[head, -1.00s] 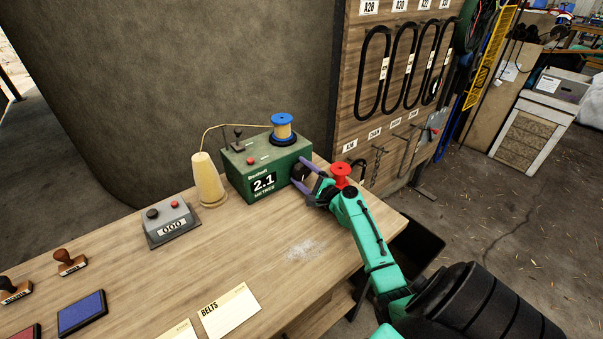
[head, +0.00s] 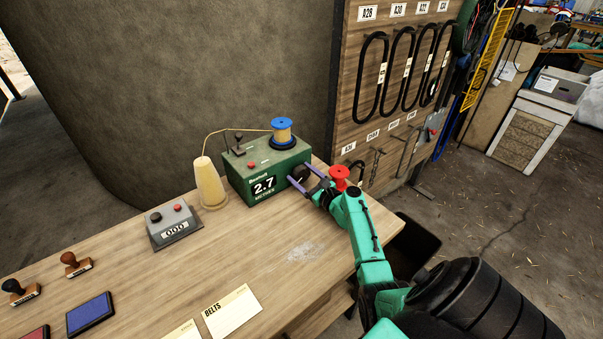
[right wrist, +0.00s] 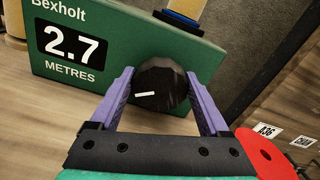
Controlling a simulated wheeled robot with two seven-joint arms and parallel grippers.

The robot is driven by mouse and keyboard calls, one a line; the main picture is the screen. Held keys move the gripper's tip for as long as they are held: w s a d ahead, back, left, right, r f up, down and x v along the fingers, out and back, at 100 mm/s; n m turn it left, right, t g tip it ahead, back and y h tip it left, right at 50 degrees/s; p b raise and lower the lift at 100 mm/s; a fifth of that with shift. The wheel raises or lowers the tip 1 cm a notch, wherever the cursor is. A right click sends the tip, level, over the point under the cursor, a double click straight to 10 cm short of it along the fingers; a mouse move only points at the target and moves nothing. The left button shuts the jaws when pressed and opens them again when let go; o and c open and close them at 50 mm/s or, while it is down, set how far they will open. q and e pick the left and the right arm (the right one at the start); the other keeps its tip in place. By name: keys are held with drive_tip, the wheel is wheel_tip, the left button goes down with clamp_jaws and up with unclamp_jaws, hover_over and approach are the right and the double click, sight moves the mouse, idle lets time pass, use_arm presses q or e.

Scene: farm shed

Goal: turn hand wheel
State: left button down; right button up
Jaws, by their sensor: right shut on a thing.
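The green Bexholt machine (head: 235,180) stands at the back of the bench, its display reading 2.7 METRES. Its black hand wheel (right wrist: 160,84), a faceted knob with a white mark, is on the front face at the display's right. My right gripper (head: 305,180) is shut on the wheel, with one purple finger on each side of it, as the right wrist view (right wrist: 160,95) shows. In the head view the fingers partly hide the wheel (head: 299,173). A blue spool (head: 283,130) with yellow cord sits on top of the machine. My left gripper is not in view.
A red spool (head: 339,176) stands close beside my right gripper. Left of the machine are a cream cone of cord (head: 211,184) and a grey counter box (head: 173,225) reading 000. Stamps, ink pads and a BELTS card (head: 231,311) lie on the bench's front left. The bench middle is clear.

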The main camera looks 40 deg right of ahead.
drive_tip(key=m+p, duration=0.2)
drive_tip(key=m, duration=0.4)
drive_tip(key=shift+d, duration=0.1)
idle(0.4)
drive_tip(key=o, duration=1.2)
drive_tip(key=s, duration=1.4)
drive_tip(key=shift+s, duration=0.3)
